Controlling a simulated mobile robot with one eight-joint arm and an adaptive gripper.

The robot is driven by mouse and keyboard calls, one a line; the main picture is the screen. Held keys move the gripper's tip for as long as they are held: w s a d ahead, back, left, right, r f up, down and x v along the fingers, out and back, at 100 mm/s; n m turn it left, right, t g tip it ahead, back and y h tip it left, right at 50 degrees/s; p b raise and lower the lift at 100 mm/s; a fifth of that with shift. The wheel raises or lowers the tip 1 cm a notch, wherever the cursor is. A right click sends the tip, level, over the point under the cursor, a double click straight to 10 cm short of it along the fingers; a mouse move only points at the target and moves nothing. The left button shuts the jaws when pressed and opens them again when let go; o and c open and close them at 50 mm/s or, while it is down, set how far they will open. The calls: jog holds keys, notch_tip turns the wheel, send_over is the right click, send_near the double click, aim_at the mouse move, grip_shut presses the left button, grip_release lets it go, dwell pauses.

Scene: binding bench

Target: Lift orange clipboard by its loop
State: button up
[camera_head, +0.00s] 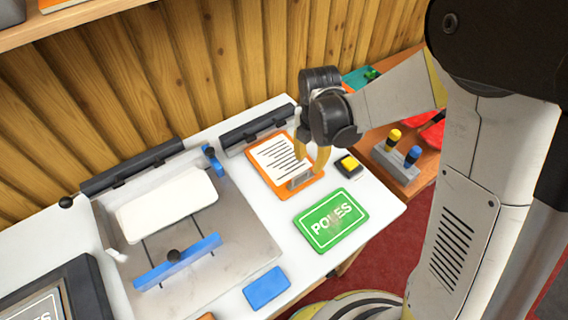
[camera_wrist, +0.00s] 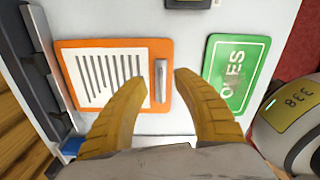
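The orange clipboard (camera_head: 257,165) lies flat on the white bench, with a sheet of black lines on it. It also shows in the wrist view (camera_wrist: 85,44). Its grey loop (camera_head: 300,182) is at the edge facing the bench front; in the wrist view the loop (camera_wrist: 160,90) is an upright bar. My gripper (camera_head: 310,166) is over that end of the clipboard, with its two yellow fingers apart and nothing held. Fingertip height above the loop is unclear.
A green sign (camera_head: 335,218) lies close in front of the clipboard. A yellow-topped black box (camera_head: 348,166) sits to its right, a black rail (camera_head: 255,130) behind it. A press with a blue bar (camera_head: 178,262) fills the left; a blue block (camera_head: 266,288) lies in front.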

aim_at(308, 170)
notch_tip(308, 170, down, 5)
jog(key=b, duration=0.2)
jog(key=shift+b, duration=0.3)
jog(key=shift+c, duration=0.6)
grip_shut()
jog(key=shift+r, duration=0.1)
